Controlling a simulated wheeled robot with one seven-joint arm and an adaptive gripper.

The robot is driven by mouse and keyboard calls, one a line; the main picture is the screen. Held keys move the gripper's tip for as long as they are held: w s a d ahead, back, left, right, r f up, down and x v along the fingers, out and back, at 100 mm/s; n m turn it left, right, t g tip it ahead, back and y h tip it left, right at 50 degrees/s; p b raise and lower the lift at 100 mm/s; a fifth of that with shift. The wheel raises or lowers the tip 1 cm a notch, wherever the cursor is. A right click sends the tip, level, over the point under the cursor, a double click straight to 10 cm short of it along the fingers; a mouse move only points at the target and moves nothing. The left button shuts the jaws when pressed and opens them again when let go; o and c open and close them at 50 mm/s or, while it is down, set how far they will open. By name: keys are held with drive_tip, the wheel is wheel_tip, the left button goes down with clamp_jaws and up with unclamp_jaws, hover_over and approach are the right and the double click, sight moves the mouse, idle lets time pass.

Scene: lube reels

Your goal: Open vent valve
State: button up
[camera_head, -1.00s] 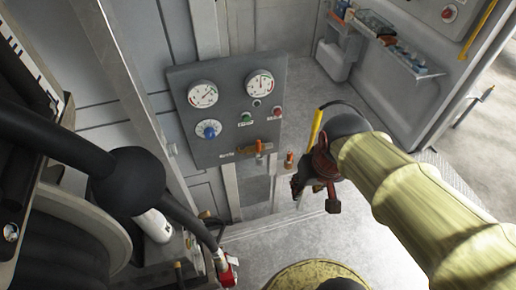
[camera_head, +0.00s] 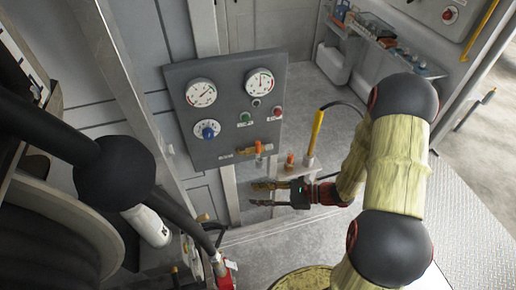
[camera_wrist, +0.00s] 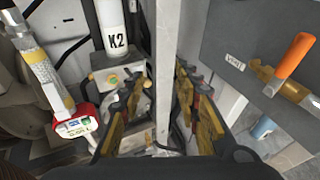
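The vent valve is a brass fitting (camera_head: 246,152) with an orange handle (camera_head: 260,147) at the lower edge of the grey gauge panel (camera_head: 208,118). In the wrist view, the orange handle (camera_wrist: 293,56) stands tilted up and right from the brass body (camera_wrist: 263,71), with a VENT label (camera_wrist: 235,65) to its left. My gripper (camera_head: 262,194) is below the panel, fingers pointing left, apart from the valve. It also shows in the wrist view (camera_wrist: 160,88), open and empty, with the valve to its right. A metal post stands beyond the fingers.
A second orange-handled fitting (camera_head: 290,160) and a yellow-gripped hose piece (camera_head: 316,132) are right of the panel. Black hoses and a reel (camera_head: 60,235) fill the left. A white K2 cylinder (camera_wrist: 113,28) and a red-collared nozzle (camera_wrist: 75,127) show in the wrist view.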

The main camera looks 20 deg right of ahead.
drive_tip(key=w+d+m+t+h, duration=0.1)
drive_tip(key=w+d+m+t, duration=0.25)
drive_tip(key=w, duration=0.25)
drive_tip(key=m+t+h, duration=0.3)
drive_tip(key=t, duration=0.2)
approach(258, 147)
drive_tip(key=w+a+f, duration=0.1)
drive_tip(key=w+f, duration=0.1)
drive_tip(key=w, duration=0.1)
drive_tip(key=x, duration=0.5)
drive_tip(key=b+x, duration=0.1)
drive_tip(key=x, duration=0.1)
drive_tip(key=shift+w+a+r, duration=0.15)
drive_tip(key=shift+w+r, duration=0.1)
drive_tip(key=shift+w, duration=0.05)
drive_tip(key=shift+c, duration=1.3)
clamp_jaws()
